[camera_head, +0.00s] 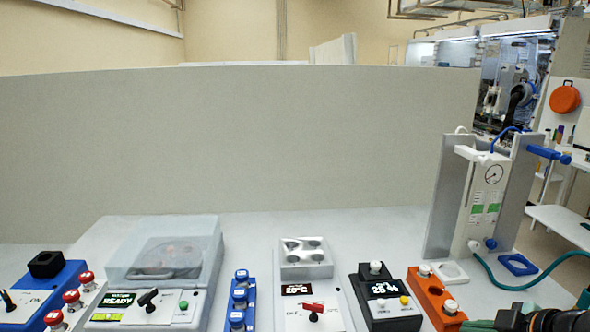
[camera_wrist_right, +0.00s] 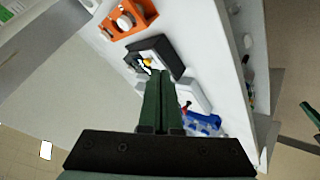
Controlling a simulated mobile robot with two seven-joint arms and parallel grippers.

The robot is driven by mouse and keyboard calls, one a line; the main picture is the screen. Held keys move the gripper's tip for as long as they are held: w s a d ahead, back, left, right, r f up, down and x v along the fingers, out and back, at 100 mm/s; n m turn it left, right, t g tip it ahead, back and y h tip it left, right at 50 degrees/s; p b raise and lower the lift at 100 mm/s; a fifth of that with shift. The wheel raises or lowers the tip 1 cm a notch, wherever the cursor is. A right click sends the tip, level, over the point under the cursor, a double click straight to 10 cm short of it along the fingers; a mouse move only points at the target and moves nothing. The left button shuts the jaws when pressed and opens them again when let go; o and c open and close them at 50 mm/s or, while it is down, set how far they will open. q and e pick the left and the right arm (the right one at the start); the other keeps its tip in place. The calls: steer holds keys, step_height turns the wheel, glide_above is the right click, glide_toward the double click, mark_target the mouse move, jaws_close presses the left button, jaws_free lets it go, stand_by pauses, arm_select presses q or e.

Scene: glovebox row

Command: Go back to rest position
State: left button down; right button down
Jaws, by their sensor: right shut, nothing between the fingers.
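My right gripper shows at the bottom right corner of the head view (camera_head: 480,325), with its dark green fingers over the front right of the table. In the right wrist view its two green fingers (camera_wrist_right: 162,85) are together with nothing between them. They point toward the table beside the black device (camera_wrist_right: 158,55) and the orange block (camera_wrist_right: 125,20), and no contact shows.
The table (camera_head: 400,225) holds a centrifuge (camera_head: 160,265), a blue rack (camera_head: 240,300), a heater block (camera_head: 305,255), a black display device (camera_head: 385,295), an orange rack (camera_head: 437,295) and a tall gauge stand (camera_head: 485,195) with a green hose. A grey partition (camera_head: 230,140) stands behind.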

steer(key=s+d+f+m, duration=0.1)
steer(key=s+f+m, duration=0.25)
steer(key=f, duration=0.55)
steer(key=s+d+f+m, duration=0.2)
steer(key=s+f, duration=0.2)
steer(key=f, duration=0.6)
steer(key=s+a+f+m, duration=0.1)
steer(key=s+a+f, duration=0.2)
steer(key=a, duration=0.2)
steer(key=s+a+f+m+p, duration=0.1)
steer(key=s+a+f+m, duration=0.1)
steer(key=a, duration=0.4)
steer(key=s+a+f+m, duration=0.1)
steer(key=s+a+f, duration=0.4)
steer(key=a+f, duration=0.1)
steer(key=shift+a, duration=0.25)
